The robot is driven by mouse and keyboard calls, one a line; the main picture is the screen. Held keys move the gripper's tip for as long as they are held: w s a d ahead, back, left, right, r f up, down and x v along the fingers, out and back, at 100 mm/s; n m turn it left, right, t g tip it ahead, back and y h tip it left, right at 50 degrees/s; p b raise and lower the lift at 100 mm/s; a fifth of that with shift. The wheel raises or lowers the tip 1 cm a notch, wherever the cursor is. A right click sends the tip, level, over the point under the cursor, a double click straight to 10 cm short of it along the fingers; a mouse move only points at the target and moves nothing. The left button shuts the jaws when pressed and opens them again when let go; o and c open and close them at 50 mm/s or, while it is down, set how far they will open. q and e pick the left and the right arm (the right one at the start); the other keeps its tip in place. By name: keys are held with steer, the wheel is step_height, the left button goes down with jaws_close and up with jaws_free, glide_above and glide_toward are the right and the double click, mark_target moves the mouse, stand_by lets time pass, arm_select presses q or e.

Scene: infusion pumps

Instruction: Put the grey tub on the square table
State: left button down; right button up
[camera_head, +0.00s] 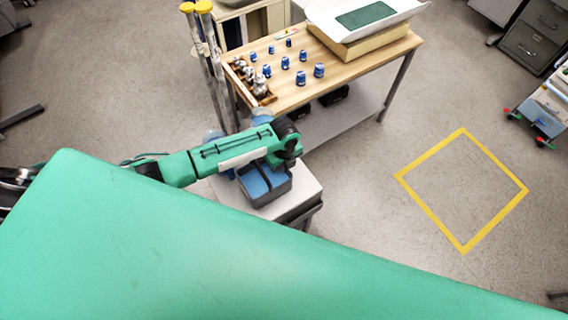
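The grey tub (268,193) is a dark, open box with blue inside. It appears over the white top of a small square table (304,188), in the lower middle of the view. Whether it rests on the top or hangs just above it, I cannot tell. My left arm comes in from the left, and its dark wrist and gripper (286,158) are at the tub's far right side, partly covering its rim. The fingers are too small and hidden to show whether they are open or shut. My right gripper is out of view.
A wooden table (350,62) behind holds several blue cups, a wooden rack (248,80) of small items and a white tray. Crutches (205,50) lean at its left. A yellow floor square (463,246) lies on clear floor at right; a cart (545,105) stands at the right edge.

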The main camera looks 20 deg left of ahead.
arm_select(q)
steer(key=c, duration=2)
jaws_free()
steer(key=shift+f, duration=0.15)
steer(key=shift+c, duration=0.2)
steer(key=o, duration=0.4)
steer(key=shift+r, duration=0.2)
steer(key=shift+d+r, duration=0.1)
steer(key=shift+r, duration=0.1)
step_height(320, 180, up, 12)
steer(key=b, duration=0.3)
steer(key=shift+f+b, duration=0.2)
steer(key=shift+b, duration=0.1)
